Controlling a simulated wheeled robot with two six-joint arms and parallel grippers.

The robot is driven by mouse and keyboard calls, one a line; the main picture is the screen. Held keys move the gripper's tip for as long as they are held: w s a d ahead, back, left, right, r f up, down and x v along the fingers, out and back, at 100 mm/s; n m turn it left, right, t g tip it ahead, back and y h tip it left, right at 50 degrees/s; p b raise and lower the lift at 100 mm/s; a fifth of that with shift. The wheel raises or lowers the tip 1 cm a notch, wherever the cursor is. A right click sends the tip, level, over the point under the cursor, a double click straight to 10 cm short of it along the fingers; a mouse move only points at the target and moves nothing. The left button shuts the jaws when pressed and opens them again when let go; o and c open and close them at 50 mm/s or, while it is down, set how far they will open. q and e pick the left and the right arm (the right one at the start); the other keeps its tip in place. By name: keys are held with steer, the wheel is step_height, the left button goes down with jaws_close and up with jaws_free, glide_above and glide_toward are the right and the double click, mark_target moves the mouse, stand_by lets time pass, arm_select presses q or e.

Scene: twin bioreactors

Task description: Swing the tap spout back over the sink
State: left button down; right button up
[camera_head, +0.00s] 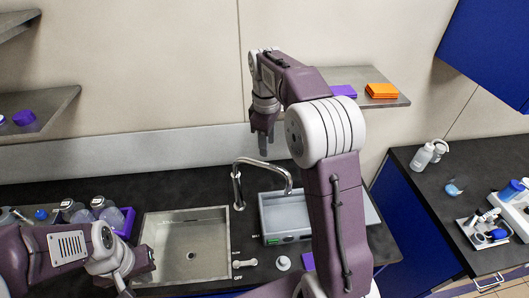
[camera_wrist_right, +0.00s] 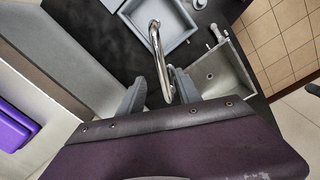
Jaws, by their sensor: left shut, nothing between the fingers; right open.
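The chrome tap (camera_head: 238,190) rises behind the sink (camera_head: 152,236). Its spout (camera_head: 268,166) points right, away from the basin, with its end over a grey tray (camera_head: 285,213). My right gripper (camera_head: 263,152) points down near the back wall, above the tap in the head view. In the right wrist view its open fingers (camera_wrist_right: 157,82) stand either side of the tap (camera_wrist_right: 155,42) in the picture; I cannot tell whether they touch it. The sink (camera_wrist_right: 212,78) is at the right there. My left gripper (camera_head: 127,283) is shut and empty at the sink's left front corner.
A purple rack (camera_head: 127,222) with several bottles stands left of the sink. A small tap-like fitting (camera_head: 244,264) and a white knob (camera_head: 283,263) sit right of the sink. A wall shelf (camera_head: 345,76) holds purple and orange items. A side counter (camera_head: 425,190) stands right.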

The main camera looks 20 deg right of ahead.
mark_target(269, 164)
steer(key=f, duration=0.1)
steer(key=s+d+f, duration=0.1)
steer(key=shift+f, duration=0.35)
steer(key=f, duration=0.4)
steer(key=w+f+p, duration=0.1)
steer(key=shift+a+f, duration=0.25)
steer(key=shift+f, duration=0.15)
steer(key=shift+s+d+f, duration=0.15)
steer(key=shift+d+f, duration=0.1)
steer(key=shift+a, duration=0.15)
jaws_close()
stand_by(0.3)
